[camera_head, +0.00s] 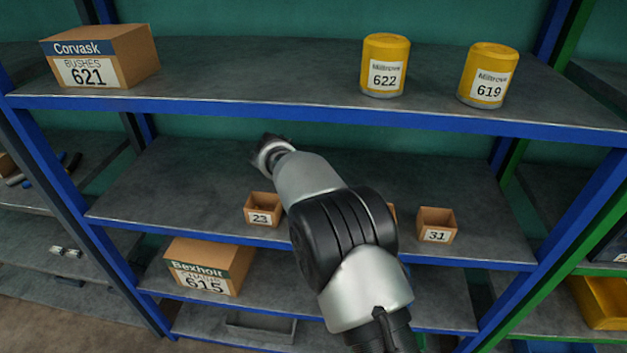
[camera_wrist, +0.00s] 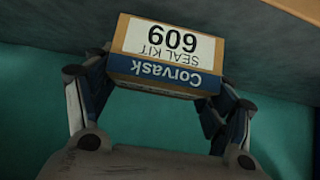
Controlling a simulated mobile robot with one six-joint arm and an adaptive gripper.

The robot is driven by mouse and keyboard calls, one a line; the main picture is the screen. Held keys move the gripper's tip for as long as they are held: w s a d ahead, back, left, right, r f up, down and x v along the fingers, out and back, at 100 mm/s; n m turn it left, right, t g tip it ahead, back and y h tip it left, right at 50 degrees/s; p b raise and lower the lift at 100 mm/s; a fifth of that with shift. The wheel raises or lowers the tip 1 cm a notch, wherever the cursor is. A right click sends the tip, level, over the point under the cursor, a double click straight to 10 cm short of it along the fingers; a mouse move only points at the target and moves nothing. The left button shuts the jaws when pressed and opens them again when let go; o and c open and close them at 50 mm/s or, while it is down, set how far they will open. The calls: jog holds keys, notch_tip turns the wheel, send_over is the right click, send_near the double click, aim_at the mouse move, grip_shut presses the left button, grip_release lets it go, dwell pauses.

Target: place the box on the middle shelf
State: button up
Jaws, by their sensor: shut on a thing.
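The box, a small cardboard carton labelled Corvask SEAL KIT 609 (camera_wrist: 170,50), shows upside down in the wrist view. My gripper (camera_wrist: 158,85) is shut on it, one finger at each side. In the head view my gripper (camera_head: 268,150) reaches over the back of the middle shelf (camera_head: 185,190), below the upper shelf. The box is hidden there behind my wrist and arm. I cannot tell whether it touches the shelf.
Small open bins 23 (camera_head: 262,210) and 31 (camera_head: 436,225) stand at the middle shelf's front edge; another is mostly hidden behind my arm. The upper shelf holds box 621 (camera_head: 100,58) and yellow cans 622 (camera_head: 385,65) and 619 (camera_head: 488,75). The middle shelf's left part is clear.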

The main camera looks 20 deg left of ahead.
jog(key=d, duration=0.2)
jog(key=w+d, duration=0.1)
jog(key=d, duration=0.1)
jog(key=w+d, duration=0.1)
jog(key=d, duration=0.1)
jog(key=shift+w+b, duration=0.25)
jog(key=shift+b, duration=0.05)
jog(key=shift+f+b, duration=0.85)
jog(key=shift+f, duration=0.95)
jog(key=shift+r, duration=0.1)
jog(key=o, duration=1.3)
jog(key=shift+f, duration=0.2)
jog(key=shift+o, duration=0.2)
jog(key=shift+r, duration=0.1)
